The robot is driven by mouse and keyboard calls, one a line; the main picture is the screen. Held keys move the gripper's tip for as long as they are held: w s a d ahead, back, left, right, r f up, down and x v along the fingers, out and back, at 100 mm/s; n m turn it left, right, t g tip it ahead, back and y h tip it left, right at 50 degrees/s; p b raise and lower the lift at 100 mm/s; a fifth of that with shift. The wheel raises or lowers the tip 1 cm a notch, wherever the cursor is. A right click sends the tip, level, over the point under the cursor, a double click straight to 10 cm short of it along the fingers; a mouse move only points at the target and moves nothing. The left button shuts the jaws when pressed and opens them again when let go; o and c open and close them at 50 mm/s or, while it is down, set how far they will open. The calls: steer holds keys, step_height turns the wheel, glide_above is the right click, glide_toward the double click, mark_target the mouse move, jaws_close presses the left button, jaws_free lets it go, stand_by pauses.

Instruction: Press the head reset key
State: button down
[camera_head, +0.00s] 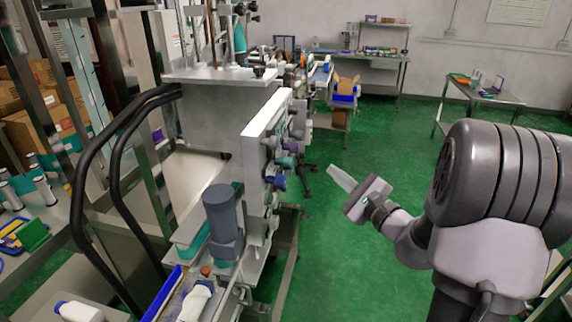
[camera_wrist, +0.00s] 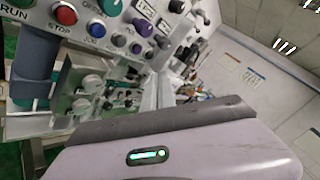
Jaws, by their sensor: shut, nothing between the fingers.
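A control panel (camera_wrist: 125,12) fills the upper left of the wrist view, tilted, with several round keys. I can read RUN, STOP under a red key (camera_wrist: 66,15) and JOG near a blue key (camera_wrist: 97,30). Purple keys (camera_wrist: 143,27) sit further along; their labels are too small to read, so I cannot tell which is the head reset key. In the head view the panel (camera_head: 262,140) is edge-on, with purple knobs (camera_head: 275,182) facing right. My gripper (camera_head: 340,177) is shut and empty, to the right of the panel and apart from it.
Black curved hoses (camera_head: 115,175) are at left. Green floor (camera_head: 340,255) is open right of the machine. Tables (camera_head: 490,95) stand further back.

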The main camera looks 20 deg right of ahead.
steer(key=w+a+p, duration=0.1)
steer(key=w+a, duration=0.3)
steer(key=a, duration=0.3)
steer(key=shift+w, duration=0.4)
stand_by(1.6)
steer(key=shift+w+a, duration=0.2)
steer(key=shift+a, duration=0.2)
steer(key=shift+w+a, duration=0.25)
steer(key=shift+a, duration=0.05)
stand_by(0.7)
steer(key=shift+s+d, duration=0.1)
steer(key=shift+d, duration=0.05)
steer(key=shift+s+d+b, duration=0.35)
steer(key=shift+d+b, duration=0.05)
steer(key=shift+d, duration=0.1)
